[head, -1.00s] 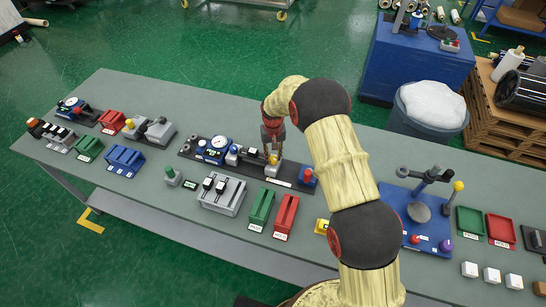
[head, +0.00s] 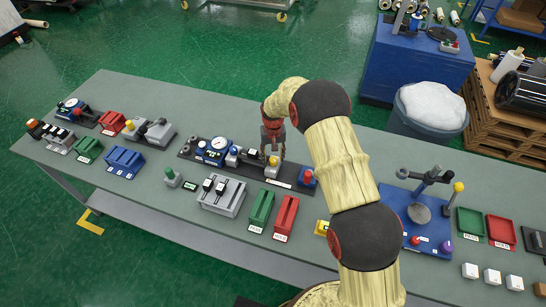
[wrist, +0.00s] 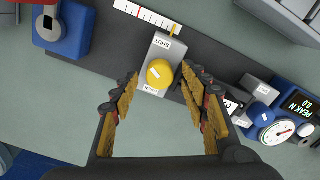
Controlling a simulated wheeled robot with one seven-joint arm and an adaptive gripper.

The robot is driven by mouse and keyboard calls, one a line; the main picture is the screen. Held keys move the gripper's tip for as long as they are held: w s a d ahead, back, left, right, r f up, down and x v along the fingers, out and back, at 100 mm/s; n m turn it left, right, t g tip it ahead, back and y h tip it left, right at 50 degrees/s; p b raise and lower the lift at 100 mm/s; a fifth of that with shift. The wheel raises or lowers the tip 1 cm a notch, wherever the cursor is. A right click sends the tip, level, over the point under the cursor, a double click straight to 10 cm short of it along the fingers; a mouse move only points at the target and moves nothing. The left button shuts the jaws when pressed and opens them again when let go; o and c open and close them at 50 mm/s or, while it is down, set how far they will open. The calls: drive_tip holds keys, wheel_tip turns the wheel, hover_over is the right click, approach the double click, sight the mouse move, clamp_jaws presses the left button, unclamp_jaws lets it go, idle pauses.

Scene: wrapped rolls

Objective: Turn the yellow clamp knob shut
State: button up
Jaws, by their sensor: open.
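The yellow clamp knob (wrist: 159,73) sits on a grey block (wrist: 155,90) with labels at both ends, one reading SHUT and the other apparently OPEN. A white line marks the knob's top and lies slanted. In the head view the knob (head: 274,160) is small, close beside my gripper (head: 272,150). In the wrist view my gripper (wrist: 160,95) is open, with one finger on each side of the knob and visible gaps between. I cannot tell how high the fingertips are above the block.
The block stands on a dark base plate (wrist: 105,50) with a blue block (wrist: 65,30), a white scale strip (wrist: 145,14) and a blue gauge unit (wrist: 285,115). Grey switch boxes (head: 222,195), green and red trays (head: 286,217) lie nearer on the bench.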

sight(273, 159)
wheel_tip(273, 159, up, 12)
idle(0.6)
idle(0.4)
drive_tip(key=s+d+r+t+b, duration=0.2)
drive_tip(key=s+d+r+b, duration=0.2)
drive_tip(key=s, duration=0.9)
drive_tip(key=s+d+r+t+b, duration=0.1)
drive_tip(key=s+d+r+b, duration=0.4)
drive_tip(key=s, duration=0.9)
drive_tip(key=s+d+r+t+b, duration=0.2)
drive_tip(key=s+d+r+b, duration=0.2)
drive_tip(key=s, duration=0.9)
drive_tip(key=shift+s+d+r+m+t+b, duration=0.15)
drive_tip(key=shift+s+d+m+t+b, duration=0.15)
drive_tip(key=shift+d+b, duration=0.3)
